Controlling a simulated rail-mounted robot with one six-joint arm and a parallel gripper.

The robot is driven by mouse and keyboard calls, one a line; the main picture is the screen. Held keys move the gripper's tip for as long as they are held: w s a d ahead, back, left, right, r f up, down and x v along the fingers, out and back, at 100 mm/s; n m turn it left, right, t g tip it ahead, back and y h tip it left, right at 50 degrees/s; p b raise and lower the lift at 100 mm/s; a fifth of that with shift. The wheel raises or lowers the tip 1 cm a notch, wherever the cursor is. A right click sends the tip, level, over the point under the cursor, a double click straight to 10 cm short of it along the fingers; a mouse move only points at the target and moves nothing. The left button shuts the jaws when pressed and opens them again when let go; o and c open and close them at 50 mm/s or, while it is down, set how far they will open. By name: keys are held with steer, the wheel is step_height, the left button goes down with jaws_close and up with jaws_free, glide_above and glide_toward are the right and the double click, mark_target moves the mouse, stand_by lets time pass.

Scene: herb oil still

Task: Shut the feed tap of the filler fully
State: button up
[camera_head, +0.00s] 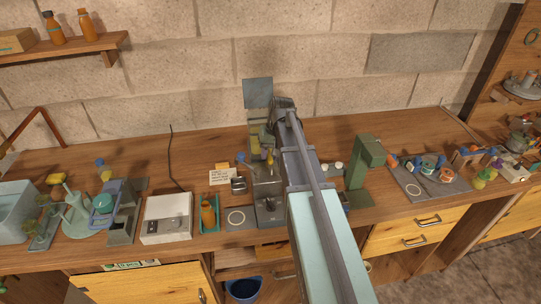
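The filler (268,204) looks like a grey metal unit on the bench, just left of my arm. A small yellow part (270,158) shows at its upper front; it may be the feed tap's handle, but it is too small to be sure or to read how far it is turned. My gripper (267,136) is at the far end of my arm, over the upper part of the filler. It seems close to the yellow part, but I cannot tell whether they touch. The fingers are small and partly hidden, so their opening does not show.
A green press-like stand (364,165) is to the right, then a grey mat (413,186) with several small items. A stone wall is behind.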

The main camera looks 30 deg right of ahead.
jaws_close()
steer(key=shift+m, duration=0.4)
steer(key=m, duration=0.3)
steer(key=shift+a+t, duration=0.1)
steer(key=shift+t, duration=0.3)
steer(key=m, duration=0.3)
steer(key=shift+a+m+h, duration=0.1)
steer(key=shift+m+h, duration=0.2)
steer(key=shift+h, duration=0.1)
steer(key=m+h, duration=0.1)
steer(key=m, duration=0.4)
steer(key=shift+a+t, duration=0.1)
steer(key=shift+t, duration=0.3)
steer(key=m, duration=0.5)
steer(key=shift+w+m+h, duration=0.15)
steer(key=shift+m+h, duration=0.15)
steer(key=shift+h, duration=0.1)
